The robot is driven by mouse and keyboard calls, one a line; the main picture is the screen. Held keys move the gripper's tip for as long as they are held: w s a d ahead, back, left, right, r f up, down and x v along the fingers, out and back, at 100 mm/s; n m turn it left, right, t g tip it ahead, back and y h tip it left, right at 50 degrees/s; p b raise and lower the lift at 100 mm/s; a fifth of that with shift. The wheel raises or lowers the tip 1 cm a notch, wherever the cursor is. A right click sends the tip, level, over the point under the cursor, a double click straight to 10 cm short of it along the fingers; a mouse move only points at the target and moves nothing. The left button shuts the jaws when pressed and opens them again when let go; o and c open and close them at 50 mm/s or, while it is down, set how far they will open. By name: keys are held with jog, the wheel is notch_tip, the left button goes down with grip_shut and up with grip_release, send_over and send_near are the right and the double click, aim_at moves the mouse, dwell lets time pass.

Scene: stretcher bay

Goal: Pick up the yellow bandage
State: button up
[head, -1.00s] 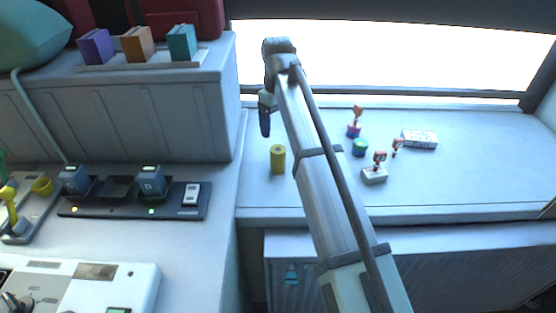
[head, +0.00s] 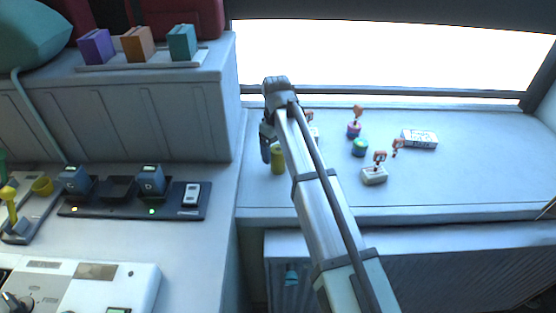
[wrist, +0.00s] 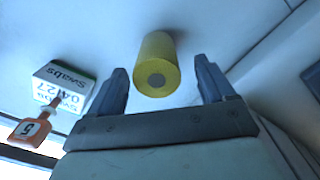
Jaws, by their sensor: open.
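The yellow bandage (head: 278,160) is a small upright roll on the pale counter, partly hidden behind my gripper (head: 266,148) in the head view. In the wrist view the yellow bandage (wrist: 158,66) shows its round end with a grey core. My gripper (wrist: 163,85) is open there, with one dark finger on each side of the roll's line. The bandage appears just beyond the fingertips, between them and slightly nearer the left finger. I see no contact.
A swabs box (wrist: 64,85) with an orange-red tag numbered 5 (wrist: 30,130) lies left of the gripper in the wrist view. Right on the counter are a teal roll (head: 360,147), a purple roll (head: 354,130) and a white box (head: 419,138). A cabinet wall (head: 190,120) rises at left.

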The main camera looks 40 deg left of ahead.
aim_at(278, 159)
notch_tip(278, 159, down, 4)
jog(key=shift+w+d+f, duration=0.1)
jog(key=shift+d, duration=0.05)
jog(key=shift+c, duration=0.2)
jog(key=c, duration=1.1)
